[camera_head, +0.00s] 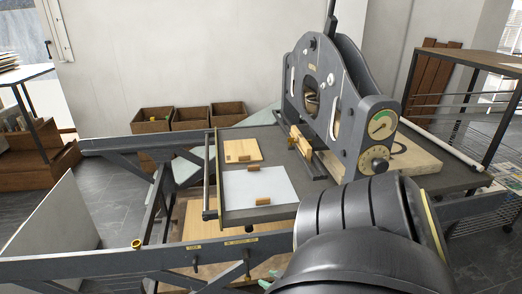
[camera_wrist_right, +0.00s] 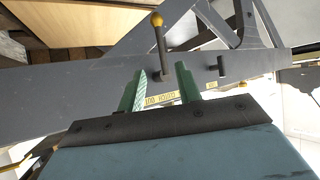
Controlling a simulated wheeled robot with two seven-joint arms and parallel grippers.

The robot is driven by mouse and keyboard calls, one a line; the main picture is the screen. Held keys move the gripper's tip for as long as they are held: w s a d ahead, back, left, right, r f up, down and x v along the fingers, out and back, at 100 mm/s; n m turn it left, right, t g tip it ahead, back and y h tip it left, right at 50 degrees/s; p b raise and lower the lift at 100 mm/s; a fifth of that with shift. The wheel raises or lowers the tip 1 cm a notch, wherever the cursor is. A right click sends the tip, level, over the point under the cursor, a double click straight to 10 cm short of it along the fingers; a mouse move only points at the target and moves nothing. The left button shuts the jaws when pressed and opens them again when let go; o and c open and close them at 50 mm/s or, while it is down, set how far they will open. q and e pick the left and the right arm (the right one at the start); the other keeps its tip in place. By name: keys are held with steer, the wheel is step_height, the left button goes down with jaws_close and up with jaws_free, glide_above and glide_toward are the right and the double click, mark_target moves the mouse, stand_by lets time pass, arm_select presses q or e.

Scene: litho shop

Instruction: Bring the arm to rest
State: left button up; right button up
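My right arm (camera_head: 375,235) comes up from the bottom right of the head view, in front of the press bed. Only a bit of green fingertip of my right gripper (camera_head: 266,284) shows at its lower left. In the right wrist view the two green fingers of my right gripper (camera_wrist_right: 160,85) stand apart with nothing held between them. They point toward a grey frame rail, and a dark lever with a yellow knob (camera_wrist_right: 157,20) appears beyond the gap. Whether the fingers touch the rail is unclear. My left gripper is in neither view.
The press (camera_head: 345,95) stands over its dark bed (camera_head: 245,216), which holds a white sheet (camera_head: 270,187) and a wooden block (camera_head: 243,150). The grey front rail (camera_head: 60,268) runs across below. Wooden crates (camera_head: 190,118) stand behind. Bare floor (camera_head: 115,200) shows at left.

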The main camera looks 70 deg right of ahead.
steer(key=s+a+f+n+g+y, duration=0.1)
steer(key=s+a+f+n+g, duration=0.1)
steer(key=s+a+f, duration=0.3)
steer(key=s+a+f+n+g+y, duration=0.2)
steer(key=a+f, duration=0.7)
steer(key=a, duration=0.5)
steer(key=s+a+f+n+g+y, duration=0.2)
steer(key=s+a+f+n+g, duration=0.1)
steer(key=s+a+f+g, duration=0.2)
steer(key=s+a+f, duration=0.2)
steer(key=s+a, duration=0.2)
steer(key=a, duration=0.1)
steer(key=shift+n, duration=0.3)
steer(key=shift+s, duration=0.2)
